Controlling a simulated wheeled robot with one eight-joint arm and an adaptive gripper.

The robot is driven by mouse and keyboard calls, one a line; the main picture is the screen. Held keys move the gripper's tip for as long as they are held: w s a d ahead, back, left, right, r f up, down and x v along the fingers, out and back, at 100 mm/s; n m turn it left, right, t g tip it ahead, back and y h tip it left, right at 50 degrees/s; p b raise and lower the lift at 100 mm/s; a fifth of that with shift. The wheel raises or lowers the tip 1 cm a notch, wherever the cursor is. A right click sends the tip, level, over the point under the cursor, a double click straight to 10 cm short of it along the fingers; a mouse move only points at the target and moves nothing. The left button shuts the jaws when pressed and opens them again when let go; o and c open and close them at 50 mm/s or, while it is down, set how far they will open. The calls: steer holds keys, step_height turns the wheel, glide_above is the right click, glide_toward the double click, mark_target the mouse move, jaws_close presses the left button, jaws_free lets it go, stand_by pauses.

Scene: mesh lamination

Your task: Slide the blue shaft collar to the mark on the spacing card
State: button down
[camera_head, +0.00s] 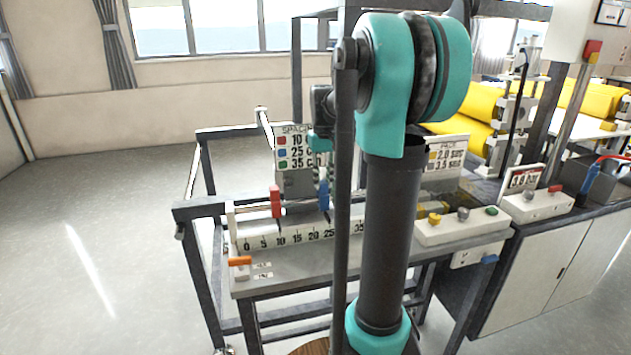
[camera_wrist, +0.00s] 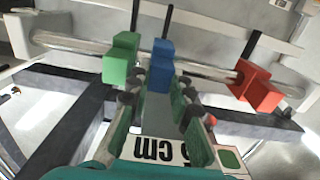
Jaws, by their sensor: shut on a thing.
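The blue shaft collar (camera_head: 323,195) sits on the rail above the number scale, just right of the 20. In the head view my arm hides much of the gripper. The spacing card (camera_head: 297,147) stands behind, with red 10, blue 25 and green 35 lines; part is hidden by my arm. The card's lower edge shows upside down in the wrist view (camera_wrist: 170,150).
A red collar (camera_head: 276,200) stands near the 10. A green collar (camera_wrist: 121,58) is close beside the blue one on the rail (camera_wrist: 75,42). An orange lever (camera_head: 240,261) is at the table's front left. Buttons (camera_head: 463,226) and another card stand to the right.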

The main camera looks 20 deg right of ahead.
steer(key=shift+d, duration=0.2)
steer(key=c, duration=1.6)
jaws_free()
steer(key=shift+d, duration=0.1)
steer(key=shift+c, duration=0.2)
